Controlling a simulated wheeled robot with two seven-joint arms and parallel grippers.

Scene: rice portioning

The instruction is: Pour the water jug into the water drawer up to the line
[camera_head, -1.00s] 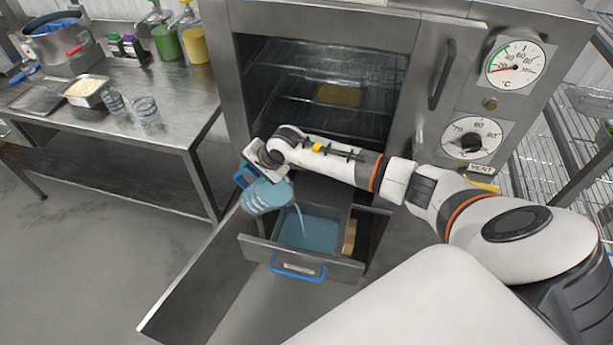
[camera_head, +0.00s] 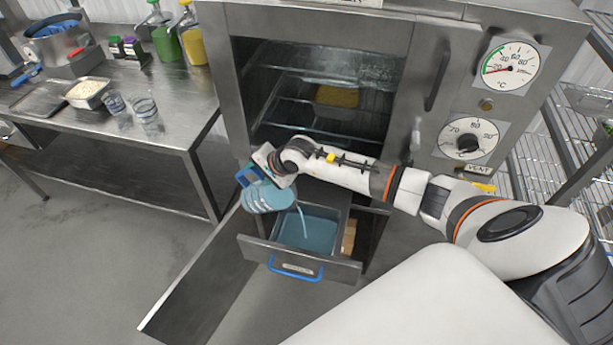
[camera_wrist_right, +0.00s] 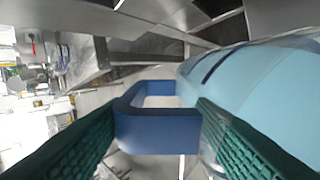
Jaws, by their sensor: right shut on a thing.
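The water jug (camera_head: 265,197) is a clear jug with light blue water and a blue handle (camera_head: 249,174). It is tilted over the left side of the open water drawer (camera_head: 345,270), and a thin stream falls from it into the drawer's blue water (camera_head: 308,232). My right gripper (camera_head: 258,168) is shut on the jug's handle. In the right wrist view the green finger pads (camera_wrist_right: 155,140) sit on both sides of the blue handle (camera_wrist_right: 158,125), with the jug body (camera_wrist_right: 255,85) at right. I cannot make out the fill line. My left gripper is not in view.
The oven (camera_head: 330,60) stands open above the drawer, with racks and a yellow item inside. Its door (camera_head: 195,285) extends toward the front left. A steel table (camera_head: 170,110) with glasses, a rice tray and bottles is at left. A wire shelf (camera_head: 560,140) is at right.

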